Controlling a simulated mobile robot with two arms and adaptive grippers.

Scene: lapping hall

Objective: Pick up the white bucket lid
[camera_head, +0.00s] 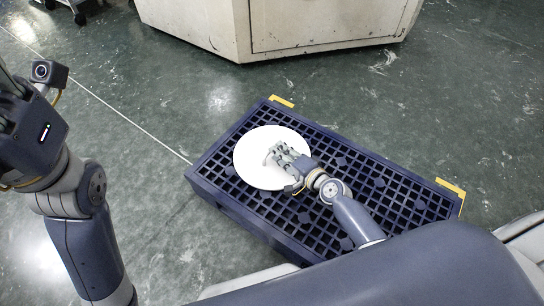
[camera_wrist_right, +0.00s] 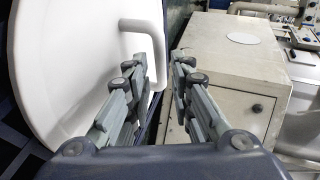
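The white bucket lid (camera_head: 252,165) is a round white disc on the dark blue grid pallet (camera_head: 375,190). Its raised bent handle shows in the right wrist view (camera_wrist_right: 152,36), where the lid (camera_wrist_right: 75,55) fills the left side. My right gripper (camera_head: 277,152) reaches over the lid from the lower right. In the wrist view its fingers (camera_wrist_right: 162,62) are apart, with a gap between the tips. The handle is close to the tip of the left-hand finger, and I cannot tell whether they touch. My left arm stands at the left edge; its fingertips do not show.
The pallet has yellow corner marks (camera_head: 451,187) and stands on a green floor (camera_head: 140,190). A large cream cabinet (camera_head: 310,25) stands behind it. A wheeled stand (camera_head: 65,8) is at the upper left. Floor left of the pallet is clear.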

